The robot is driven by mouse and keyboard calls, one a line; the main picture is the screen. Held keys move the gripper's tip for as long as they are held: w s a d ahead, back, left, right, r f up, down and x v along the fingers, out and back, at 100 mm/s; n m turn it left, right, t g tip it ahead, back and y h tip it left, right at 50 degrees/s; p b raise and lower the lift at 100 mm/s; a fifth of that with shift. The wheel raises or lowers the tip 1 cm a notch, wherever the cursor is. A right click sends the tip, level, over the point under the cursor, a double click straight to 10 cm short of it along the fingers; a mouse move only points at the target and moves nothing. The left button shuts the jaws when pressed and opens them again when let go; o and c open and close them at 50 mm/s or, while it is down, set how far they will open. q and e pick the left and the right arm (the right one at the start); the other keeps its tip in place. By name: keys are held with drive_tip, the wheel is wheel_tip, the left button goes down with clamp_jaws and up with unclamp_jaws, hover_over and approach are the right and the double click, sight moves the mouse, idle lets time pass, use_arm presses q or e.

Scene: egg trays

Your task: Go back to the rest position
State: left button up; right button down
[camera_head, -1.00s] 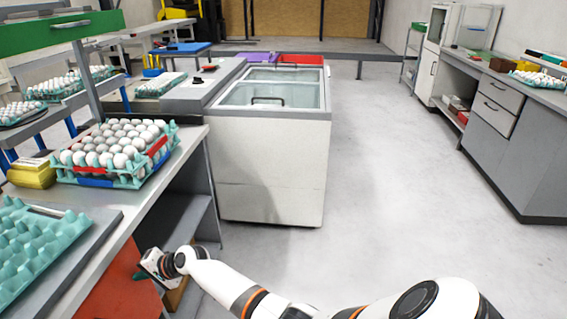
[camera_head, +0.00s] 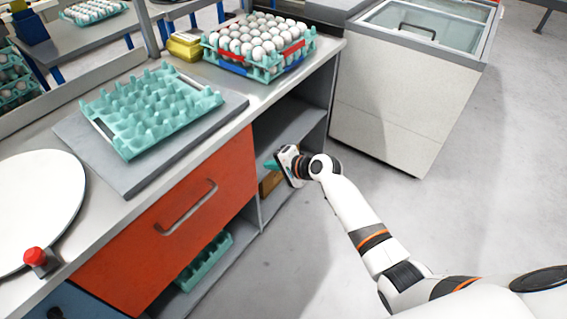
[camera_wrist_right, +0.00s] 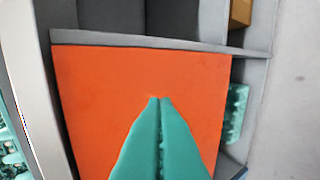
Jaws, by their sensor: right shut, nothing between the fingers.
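My right gripper (camera_head: 271,165) is at the end of my arm, beside the open shelf at the right end of the workbench. In the right wrist view its two teal fingers (camera_wrist_right: 160,100) are pressed together with nothing between them. Behind them is the orange drawer front (camera_wrist_right: 85,90), which also shows in the head view (camera_head: 150,240); I cannot tell whether the fingers touch it. My left gripper is not in view.
An empty teal egg tray (camera_head: 150,108) lies on a grey board on the bench. A full egg tray (camera_head: 262,72) stands behind it. A red button (camera_head: 35,257) is at the front left. A white chest freezer (camera_head: 390,105) stands beyond my arm. The floor at right is clear.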

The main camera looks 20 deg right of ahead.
drive_tip(key=v, duration=0.4)
drive_tip(key=shift+s+d, duration=0.1)
drive_tip(key=shift+d, duration=0.05)
drive_tip(key=s+d+f+n+g+h+p, duration=0.1)
drive_tip(key=s+d+f+n+g+h, duration=0.15)
drive_tip(key=s+f, duration=0.95)
drive_tip(key=s+d+f+n+g+h+p, duration=0.1)
drive_tip(key=s+d+f+n+g+h, duration=0.15)
drive_tip(key=s+f, duration=0.95)
drive_tip(key=s+f+n+g, duration=0.1)
drive_tip(key=s+f+n, duration=0.1)
drive_tip(key=s+f, duration=0.3)
drive_tip(key=s+f+n+g+h+p, duration=0.1)
drive_tip(key=s+f+n, duration=0.2)
drive_tip(key=s, duration=1.1)
drive_tip(key=s+f+n+g+h, duration=0.1)
drive_tip(key=s+f+n, duration=0.2)
drive_tip(key=s+f, duration=0.4)
drive_tip(key=s, duration=0.2)
drive_tip(key=shift+s+f+g+p, duration=0.3)
drive_tip(key=shift+s+g, duration=0.1)
